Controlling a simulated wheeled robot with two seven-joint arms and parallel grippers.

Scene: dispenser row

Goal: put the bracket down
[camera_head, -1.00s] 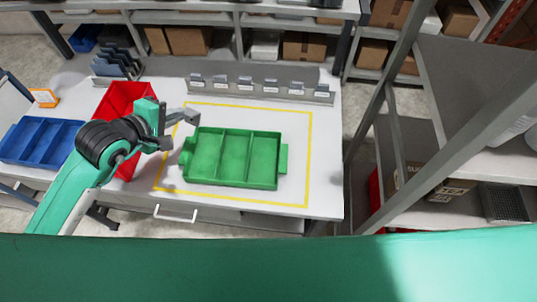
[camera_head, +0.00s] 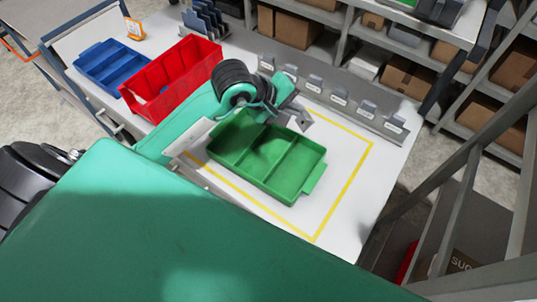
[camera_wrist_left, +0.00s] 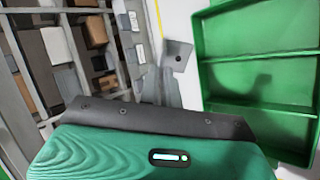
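The bracket (camera_head: 303,117) is a small grey metal piece with a hole, seen also in the wrist view (camera_wrist_left: 178,58). My left gripper (camera_head: 287,101) is shut on it and holds it near the back edge of the green tray. The green tray (camera_head: 245,155) has three compartments that look empty and lies on the white table inside a yellow outline. In the wrist view the tray (camera_wrist_left: 203,75) is to the right of the bracket. The bracket's height above the table is hard to tell. My right gripper is not in view.
A red bin (camera_head: 172,80) and a blue divided tray (camera_head: 107,66) stand to the left. A grey rail (camera_head: 372,118) with several labelled holders runs along the table's back. A grey rack (camera_head: 205,20) stands at the back left. White table is bare to the right of the tray.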

